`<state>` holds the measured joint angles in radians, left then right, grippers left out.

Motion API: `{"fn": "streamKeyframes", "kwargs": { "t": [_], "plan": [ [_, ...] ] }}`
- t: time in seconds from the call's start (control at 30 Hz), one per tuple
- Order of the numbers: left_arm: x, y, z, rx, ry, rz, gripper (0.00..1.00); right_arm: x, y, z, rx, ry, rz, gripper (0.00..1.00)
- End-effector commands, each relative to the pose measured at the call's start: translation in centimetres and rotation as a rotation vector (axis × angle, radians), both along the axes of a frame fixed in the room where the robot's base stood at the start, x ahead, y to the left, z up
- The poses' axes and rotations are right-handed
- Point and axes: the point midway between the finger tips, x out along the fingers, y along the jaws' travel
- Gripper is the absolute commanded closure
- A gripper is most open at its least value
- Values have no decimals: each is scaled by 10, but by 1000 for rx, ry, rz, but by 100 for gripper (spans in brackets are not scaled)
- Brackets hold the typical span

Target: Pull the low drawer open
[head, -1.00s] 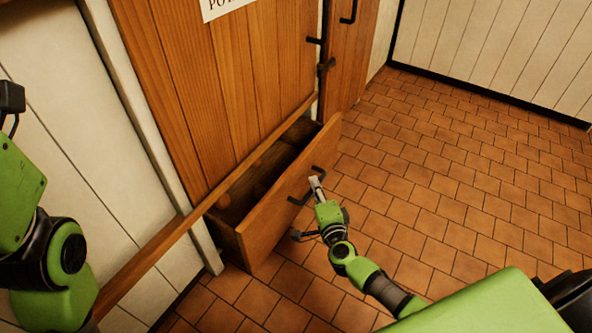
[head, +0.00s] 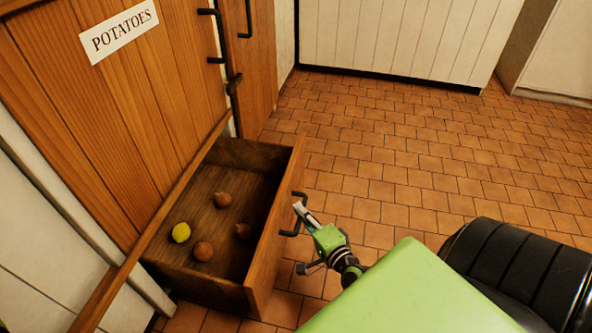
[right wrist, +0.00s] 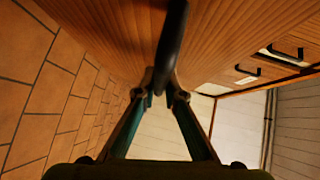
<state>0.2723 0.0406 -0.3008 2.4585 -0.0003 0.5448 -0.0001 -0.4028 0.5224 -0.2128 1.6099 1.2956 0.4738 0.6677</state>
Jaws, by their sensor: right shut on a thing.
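The low wooden drawer (head: 275,225) stands well out from under the cupboard in the head view. Its inside shows several brown round things and one yellow one. A black bar handle (head: 300,222) is on its front. My right gripper (head: 300,210) is at the handle, at the outer side of the drawer front. In the right wrist view the fingers (right wrist: 160,92) are closed around the dark handle bar (right wrist: 172,45), with the wooden front beside it. My left gripper is out of view.
The tall cupboard door (head: 110,120) above the drawer bears a "POTATOES" label (head: 118,31). Black handles (head: 212,35) stick out at its right edge. The tiled floor (head: 400,160) to the right and ahead is clear. A white panelled wall (head: 400,40) stands at the back.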

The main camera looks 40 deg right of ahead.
Motion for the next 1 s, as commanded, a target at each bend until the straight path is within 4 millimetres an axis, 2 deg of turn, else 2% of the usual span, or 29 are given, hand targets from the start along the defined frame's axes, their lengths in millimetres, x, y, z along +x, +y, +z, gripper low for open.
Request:
{"fn": "streamKeyframes", "kwargs": {
  "t": [0.27,0.3,0.33,0.37,0.77,0.87,1.0],
  "plan": [
    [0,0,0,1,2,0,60,-1,2,-2,1,4,3,100],
    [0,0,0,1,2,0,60,-1,2,-2,1,4,3,82],
    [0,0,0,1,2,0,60,-1,2,-2,1,4,3,74],
    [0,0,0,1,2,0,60,-1,2,-2,1,4,3,72],
    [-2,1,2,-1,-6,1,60,-6,1,-1,0,3,1,72],
    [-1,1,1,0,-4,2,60,-18,3,0,0,4,1,72],
    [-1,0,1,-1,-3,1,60,-46,7,4,0,6,1,72]
  ]
}}
